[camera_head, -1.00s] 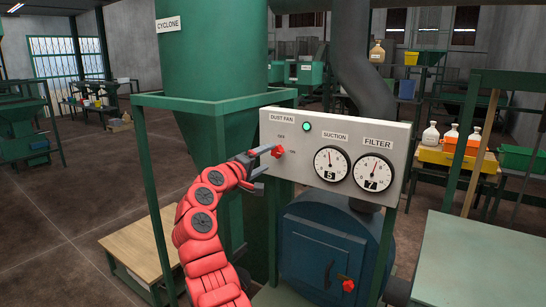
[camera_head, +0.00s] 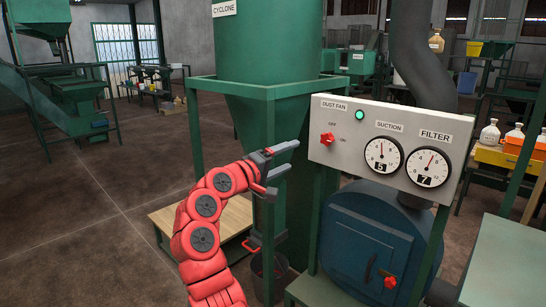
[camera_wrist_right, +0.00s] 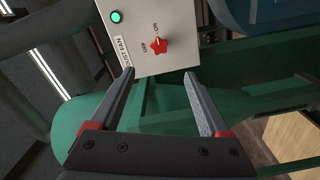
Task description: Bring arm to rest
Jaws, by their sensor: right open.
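My right gripper (camera_head: 283,168) is open and empty, in front of the green cyclone, left of the control panel (camera_head: 380,148). In the right wrist view, its two fingers (camera_wrist_right: 160,80) are apart with nothing between them. The red dust fan knob (camera_head: 327,139) sits on the panel to the right of the gripper, clear of the fingers. The knob also shows in the wrist view (camera_wrist_right: 158,46), beyond the fingertips. A green lamp (camera_head: 359,115) glows above it. My left gripper is not in view.
The green cyclone (camera_head: 267,60) stands behind the arm in a green frame. A blue round-fronted cabinet (camera_head: 370,250) with a red knob is below the panel. A wooden-topped table (camera_head: 225,222) and a dark bucket (camera_head: 268,268) are low beside the arm. Open floor lies at left.

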